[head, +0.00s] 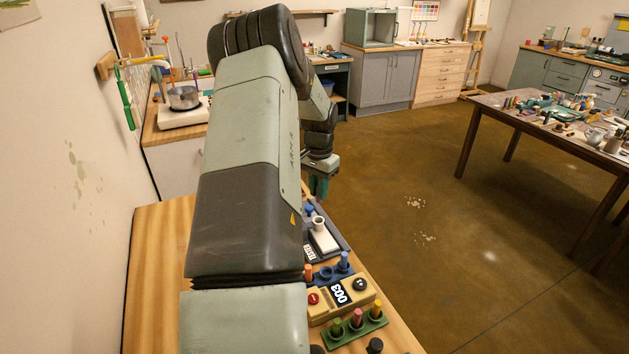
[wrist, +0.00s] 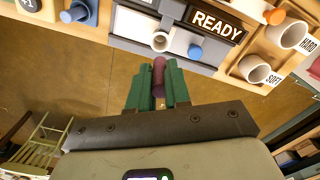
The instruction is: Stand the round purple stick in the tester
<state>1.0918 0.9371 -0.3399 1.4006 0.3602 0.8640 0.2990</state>
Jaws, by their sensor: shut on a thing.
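The round purple stick (wrist: 158,72) is between the green fingers of my gripper (wrist: 157,88), which is shut on it. The stick points toward the tester (wrist: 131,26). The tester has a pale body, a round white socket (wrist: 160,41), a blue knob and a display reading READY (wrist: 217,25). In the wrist view the stick's end shows just below the socket; I cannot tell the gap in depth. In the head view my gripper (head: 319,186) is beyond the tester (head: 324,241), and the stick cannot be made out there.
Two white cups marked SOFT (wrist: 257,69) and HARD (wrist: 291,35) stand right of the tester in the wrist view. An orange peg (wrist: 273,16) is near them. In the head view a yellow device (head: 326,306) and a green rack (head: 353,331) with several sticks stand nearer.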

